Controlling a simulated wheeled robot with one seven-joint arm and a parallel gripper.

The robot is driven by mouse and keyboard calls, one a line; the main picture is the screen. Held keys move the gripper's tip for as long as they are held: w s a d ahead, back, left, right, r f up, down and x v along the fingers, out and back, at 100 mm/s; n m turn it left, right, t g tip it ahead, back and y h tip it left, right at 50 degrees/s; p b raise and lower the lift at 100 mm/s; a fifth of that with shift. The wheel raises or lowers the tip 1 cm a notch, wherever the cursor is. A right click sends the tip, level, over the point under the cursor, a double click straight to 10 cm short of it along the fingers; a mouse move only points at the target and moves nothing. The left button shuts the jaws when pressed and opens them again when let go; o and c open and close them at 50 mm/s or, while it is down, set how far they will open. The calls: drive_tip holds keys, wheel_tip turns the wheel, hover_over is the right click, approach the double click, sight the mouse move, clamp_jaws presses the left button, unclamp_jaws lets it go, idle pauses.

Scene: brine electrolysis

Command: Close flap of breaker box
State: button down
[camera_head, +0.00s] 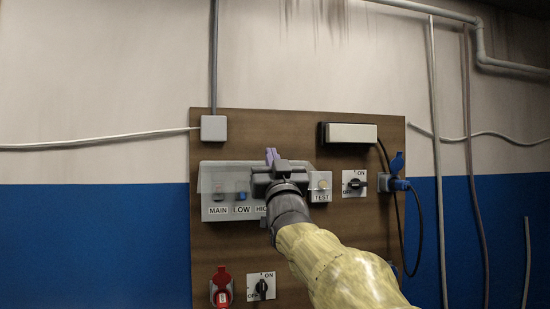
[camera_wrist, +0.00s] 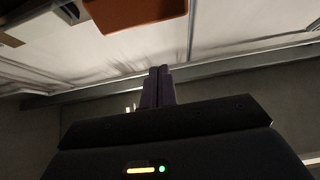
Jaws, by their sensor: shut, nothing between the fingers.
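The breaker box (camera_head: 222,213) is a grey box on the brown board, with labels MAIN, LOW and a partly hidden HIGH along its lower front. Its pale, see-through flap (camera_head: 228,174) spans the upper part of the box, above the labels. The flap seems to stand out from the box; its exact angle is hard to tell. My gripper (camera_head: 271,156) is in front of the box's right part, its purple fingertips up near the flap's top edge. It hides part of the flap. Contact cannot be told. The fingers (camera_wrist: 158,87) are together and empty in the wrist view.
Right of the box are a TEST button (camera_head: 321,184), a rotary switch (camera_head: 354,183) and a blue socket (camera_head: 394,181) with a black cable. A lamp (camera_head: 350,133) is above. A red socket (camera_head: 221,288) and another switch (camera_head: 261,287) sit below. The wall above the board is mostly clear.

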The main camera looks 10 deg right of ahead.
drive_tip(key=f, duration=0.2)
drive_tip(key=w+f+p, duration=0.1)
drive_tip(key=f, duration=0.1)
drive_tip(key=shift+w, duration=0.1)
drive_tip(key=shift+f, duration=0.1)
idle(0.3)
